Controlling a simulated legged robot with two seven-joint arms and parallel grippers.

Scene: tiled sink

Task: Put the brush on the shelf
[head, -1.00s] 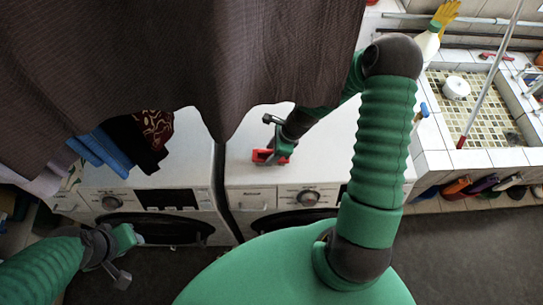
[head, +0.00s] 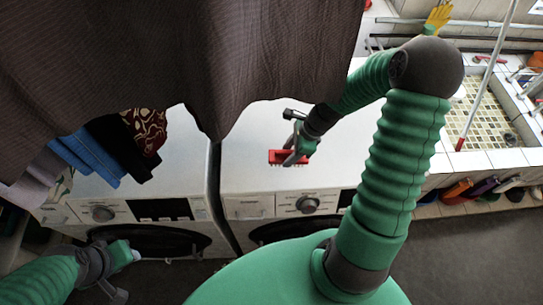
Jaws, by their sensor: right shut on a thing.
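A red brush (head: 282,158) is at the top of the right-hand washing machine, near its front edge. My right gripper (head: 297,154) is shut on the brush from above. I cannot tell whether the brush touches the machine top. My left gripper (head: 131,254) is low at the left, in front of the left-hand washing machine and away from the brush. Its jaws are too small to read. I cannot pick out the shelf for certain.
Dark cloth (head: 200,50) hangs across the upper left and hides part of the machine tops. Folded clothes (head: 90,150) lie at the left. A tiled sink (head: 487,158) is at the right, with several bottles (head: 457,190) below it. The right-hand machine top (head: 255,135) has bare room.

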